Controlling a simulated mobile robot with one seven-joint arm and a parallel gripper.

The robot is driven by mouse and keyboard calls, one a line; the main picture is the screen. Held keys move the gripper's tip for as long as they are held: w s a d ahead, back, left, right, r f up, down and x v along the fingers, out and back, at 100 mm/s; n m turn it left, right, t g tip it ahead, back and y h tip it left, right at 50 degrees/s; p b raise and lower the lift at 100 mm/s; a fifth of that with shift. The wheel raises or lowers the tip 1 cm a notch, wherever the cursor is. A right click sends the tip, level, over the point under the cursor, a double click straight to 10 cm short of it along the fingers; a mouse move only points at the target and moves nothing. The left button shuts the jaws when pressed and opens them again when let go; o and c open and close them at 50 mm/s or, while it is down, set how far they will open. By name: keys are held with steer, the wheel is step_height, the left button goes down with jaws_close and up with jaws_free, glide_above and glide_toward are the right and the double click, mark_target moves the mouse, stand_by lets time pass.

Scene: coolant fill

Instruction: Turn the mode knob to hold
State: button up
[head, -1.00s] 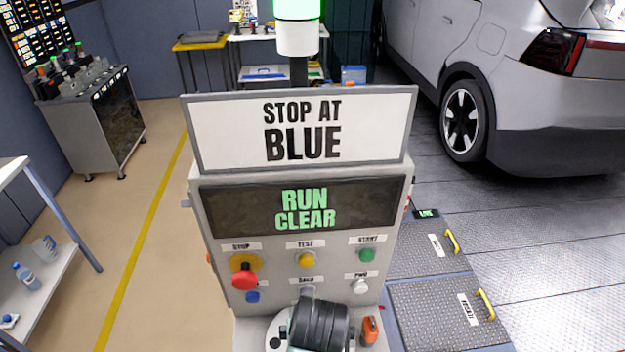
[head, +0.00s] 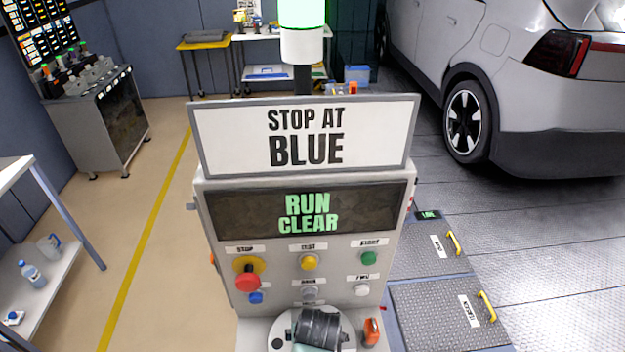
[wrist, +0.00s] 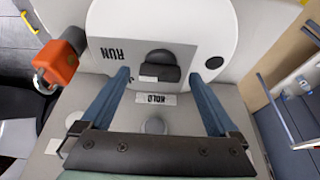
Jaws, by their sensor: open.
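The mode knob (wrist: 158,68) is a small black knob on a round white plate (wrist: 205,22) in the wrist view. A RUN label (wrist: 122,52) is on the plate and a HOLD label (wrist: 155,99) lies on the panel nearer my gripper. I cannot tell for sure which label the knob points to. My gripper (wrist: 152,72) is open, with one blue finger on each side of the knob, apart from it as far as I can see. In the head view my arm hides the knob; the plate's edge (head: 278,330) shows. The screen (head: 306,212) reads RUN CLEAR.
The panel has a red stop button (head: 247,281), a yellow button (head: 309,262) and a green button (head: 369,258). An orange part (wrist: 55,65) sits beside the plate, also in the head view (head: 371,331). A sign (head: 305,136) reads STOP AT BLUE.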

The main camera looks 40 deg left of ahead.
jaws_close()
stand_by(0.3)
